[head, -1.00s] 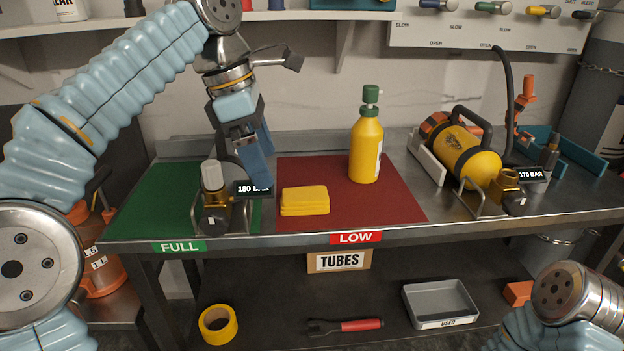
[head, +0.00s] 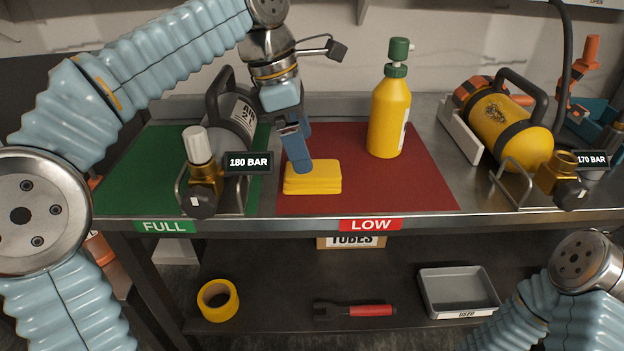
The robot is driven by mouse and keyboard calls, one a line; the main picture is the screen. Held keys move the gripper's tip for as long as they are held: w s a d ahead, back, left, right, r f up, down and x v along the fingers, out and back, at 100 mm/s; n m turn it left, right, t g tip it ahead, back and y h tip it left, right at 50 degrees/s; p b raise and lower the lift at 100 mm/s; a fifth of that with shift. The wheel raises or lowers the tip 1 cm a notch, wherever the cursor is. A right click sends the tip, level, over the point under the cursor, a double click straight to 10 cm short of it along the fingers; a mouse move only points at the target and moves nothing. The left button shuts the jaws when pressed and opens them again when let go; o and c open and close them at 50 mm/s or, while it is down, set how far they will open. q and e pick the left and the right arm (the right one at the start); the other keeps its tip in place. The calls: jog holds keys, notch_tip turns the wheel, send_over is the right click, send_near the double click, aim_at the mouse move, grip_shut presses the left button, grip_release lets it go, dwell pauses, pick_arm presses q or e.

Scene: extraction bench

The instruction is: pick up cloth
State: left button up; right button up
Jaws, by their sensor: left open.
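The cloth (head: 313,180) is a folded yellow pad. It lies on the red mat (head: 420,185) marked LOW, near the bench's front edge. My left gripper (head: 301,164) points down at the cloth's upper left part, with blue fingers open. Its fingertips overlap the cloth's back edge in the picture; I cannot tell whether they touch it. My right arm (head: 575,262) shows at the lower right, but its gripper is out of view.
A yellow spray bottle (head: 389,118) stands right of the cloth. A grey cylinder (head: 237,120) with a brass valve (head: 204,178) and 180 BAR display is close on the left, by the green mat (head: 130,175). A yellow cylinder (head: 508,128) lies in a cradle at right.

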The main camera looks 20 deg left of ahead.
aim_at(312, 176)
pick_arm(q)
jog(key=b+x, duration=0.1)
jog(key=x, duration=0.4)
jog(key=shift+c, duration=0.2)
jog(key=c, duration=1.1)
jog(key=shift+r, duration=0.15)
